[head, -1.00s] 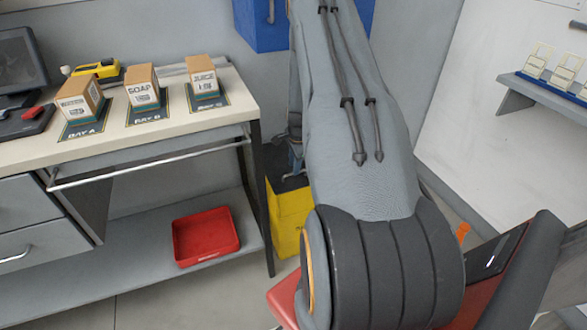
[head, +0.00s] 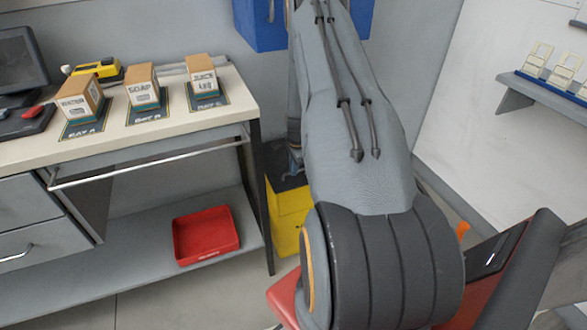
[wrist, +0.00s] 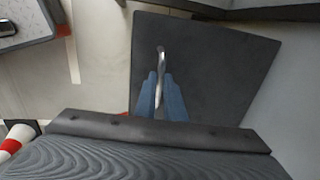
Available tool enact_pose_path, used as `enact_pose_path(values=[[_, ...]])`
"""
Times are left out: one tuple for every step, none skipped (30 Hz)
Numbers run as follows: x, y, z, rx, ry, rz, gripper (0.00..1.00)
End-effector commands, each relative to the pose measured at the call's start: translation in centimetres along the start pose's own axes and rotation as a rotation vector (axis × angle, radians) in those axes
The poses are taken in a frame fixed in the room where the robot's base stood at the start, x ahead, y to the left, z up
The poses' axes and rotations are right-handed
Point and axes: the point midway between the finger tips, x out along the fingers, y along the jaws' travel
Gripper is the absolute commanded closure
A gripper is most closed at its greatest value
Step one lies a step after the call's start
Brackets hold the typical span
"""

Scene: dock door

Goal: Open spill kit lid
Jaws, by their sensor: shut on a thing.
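The spill kit is a yellow bin (head: 289,218) on the floor, right of the bench. Its dark lid (head: 284,163) shows above the yellow body and looks raised at an angle, partly covered by my arm. In the wrist view the lid (wrist: 215,70) is a dark square panel with a slim silver handle (wrist: 161,62). My gripper (wrist: 159,88) has its blue fingers closed on this handle. In the head view my arm hides most of the gripper and the bin's right side.
The bench (head: 170,134) stands at left with several labelled boxes on mats. A red tray (head: 206,235) lies on its lower shelf. A blue box (head: 259,25) is on the wall above the bin. A wall shelf (head: 545,92) is at right.

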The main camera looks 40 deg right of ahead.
Motion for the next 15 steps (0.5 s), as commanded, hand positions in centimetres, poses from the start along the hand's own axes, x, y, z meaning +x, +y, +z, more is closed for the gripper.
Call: enact_pose_path(values=[[-0.2,-0.2,0.0,0.0,0.0,-0.002,1.0],[-0.5,-0.4,0.0,-0.001,0.001,-0.002,1.0],[-0.9,-0.7,0.0,-0.002,0.0,-0.003,1.0],[-1.4,-0.9,0.0,-0.002,0.0,-0.003,1.0],[-2.1,-1.4,0.0,-0.002,0.001,-0.005,1.0],[-3.0,-2.0,0.0,-0.002,0.002,-0.007,1.0],[-3.7,-2.4,0.0,-0.003,0.002,-0.007,1.0],[-4.5,-3.0,0.0,-0.002,0.003,-0.009,1.0],[-5.4,-3.7,0.0,-0.003,0.003,-0.01,1.0],[-6.0,-4.3,0.0,-0.003,0.003,-0.011,1.0],[-6.6,-4.9,0.0,-0.003,0.004,-0.013,1.0],[-7.3,-5.6,0.1,-0.004,0.004,-0.014,1.0],[-7.8,-6.2,0.1,-0.005,0.004,-0.016,1.0],[-8.2,-6.6,0.1,-0.005,0.004,-0.016,1.0],[-8.6,-7.1,0.1,-0.004,0.005,-0.017,1.0]])
